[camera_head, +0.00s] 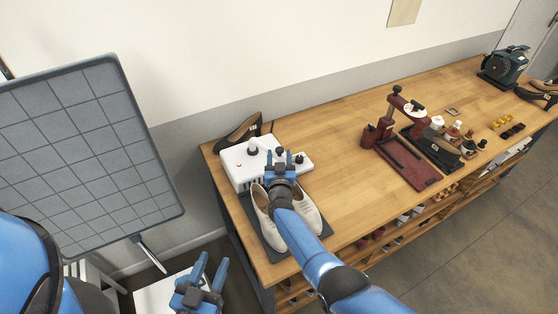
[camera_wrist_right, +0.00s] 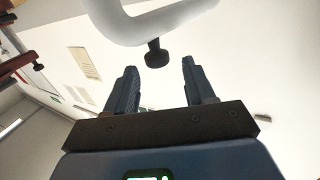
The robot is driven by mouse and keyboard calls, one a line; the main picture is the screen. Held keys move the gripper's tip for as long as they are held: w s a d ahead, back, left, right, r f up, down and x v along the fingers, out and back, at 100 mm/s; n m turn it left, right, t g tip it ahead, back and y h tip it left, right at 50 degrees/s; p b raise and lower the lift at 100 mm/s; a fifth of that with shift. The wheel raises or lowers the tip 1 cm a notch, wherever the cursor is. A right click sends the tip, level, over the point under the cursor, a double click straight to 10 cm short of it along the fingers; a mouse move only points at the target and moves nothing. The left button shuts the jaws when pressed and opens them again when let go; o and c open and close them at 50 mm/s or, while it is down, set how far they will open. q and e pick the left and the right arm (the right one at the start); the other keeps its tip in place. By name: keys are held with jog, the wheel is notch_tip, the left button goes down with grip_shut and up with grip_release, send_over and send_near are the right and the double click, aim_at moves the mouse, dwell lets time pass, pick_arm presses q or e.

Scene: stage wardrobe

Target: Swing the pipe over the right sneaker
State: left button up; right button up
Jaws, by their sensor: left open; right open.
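A white machine (camera_head: 236,165) stands at the left end of the wooden bench. In the right wrist view its white curved pipe (camera_wrist_right: 170,22) crosses the top, with a black knob (camera_wrist_right: 156,54) hanging from it. My right gripper (camera_head: 289,158) is open over the machine; in the wrist view the knob lies between and just beyond its fingertips, with no visible contact. Two cream sneakers stand on a dark mat (camera_head: 273,241) before the machine: the left one (camera_head: 263,204) and the right one (camera_head: 312,215), partly hidden by my right arm. My left gripper (camera_head: 210,268) is open and empty, low at left.
A brown shoe (camera_head: 238,132) is behind the machine. A dark red press (camera_head: 407,160), small bottles (camera_head: 455,130) and a green-black machine (camera_head: 504,66) stand farther right. A grey gridded panel (camera_head: 85,150) is at left. The bench middle is clear.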

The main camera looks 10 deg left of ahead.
pick_arm(q)
jog(key=shift+r+p, duration=1)
jog(key=shift+r, duration=0.45)
pick_arm(e)
jog(key=shift+v, duration=2.45)
jog(key=shift+a, duration=0.1)
notch_tip(320, 180, up, 7)
jog(key=s+d+m+t+y+b, duration=0.1)
jog(key=s+t+y, duration=0.1)
jog(key=s+y, duration=0.1)
jog(key=s+d+f+b, duration=0.3)
jog(key=s+d, duration=0.4)
jog(key=d, duration=0.3)
jog(key=s+d+f+b, duration=0.3)
jog(key=s+d, duration=0.4)
jog(key=d, duration=0.4)
pick_arm(q)
notch_tip(320, 180, down, 15)
jog(key=b, duration=0.8)
jog(key=shift+f, duration=0.2)
pick_arm(e)
jog(key=s+d+f+m+h, duration=0.1)
jog(key=s+d+f+h, duration=0.2)
jog(key=s+d, duration=0.4)
jog(key=s+d+f+m+g+h, duration=0.1)
jog(key=s+d+f+h, duration=0.2)
jog(key=s+d, duration=0.5)
jog(key=s+h, duration=0.1)
jog(key=s, duration=0.4)
jog(key=shift+f+g+h, duration=0.3)
